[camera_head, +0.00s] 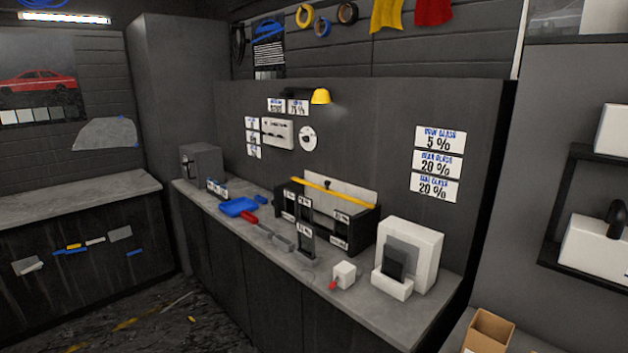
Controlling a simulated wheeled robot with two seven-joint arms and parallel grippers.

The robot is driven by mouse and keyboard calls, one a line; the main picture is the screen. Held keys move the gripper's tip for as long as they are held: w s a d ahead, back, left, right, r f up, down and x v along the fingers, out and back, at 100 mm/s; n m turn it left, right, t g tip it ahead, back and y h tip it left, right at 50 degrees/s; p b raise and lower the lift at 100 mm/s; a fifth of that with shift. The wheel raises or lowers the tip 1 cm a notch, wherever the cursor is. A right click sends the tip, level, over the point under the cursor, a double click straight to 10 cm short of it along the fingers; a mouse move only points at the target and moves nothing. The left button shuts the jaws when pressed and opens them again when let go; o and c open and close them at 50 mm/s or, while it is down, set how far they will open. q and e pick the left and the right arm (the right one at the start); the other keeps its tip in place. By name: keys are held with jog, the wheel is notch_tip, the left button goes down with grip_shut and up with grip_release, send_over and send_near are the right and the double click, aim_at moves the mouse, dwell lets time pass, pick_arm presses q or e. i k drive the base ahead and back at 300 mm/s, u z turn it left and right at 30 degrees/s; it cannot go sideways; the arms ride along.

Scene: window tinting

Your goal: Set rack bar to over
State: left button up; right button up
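A dark rack (362,233) stands on the grey counter along the back panel, with small white labels on its front. A thin yellow bar (333,193) runs along the top of the rack, sloping down to the right in the picture. A pale board stands upright behind the bar. The small print on the rack labels is too small to read. Neither of my grippers shows in the head view.
On the counter (392,306) are a blue tray (238,207), a red-handled tool (250,217), a small white box with a red knob (345,273) and a white stand with dark panels (410,250). A yellow lamp (320,96) hangs above. A cardboard box (488,333) sits at lower right.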

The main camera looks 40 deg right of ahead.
aim_at(327, 183)
jog(key=z, duration=0.05)
jog(key=i, duration=0.95)
jog(key=z, duration=2.55)
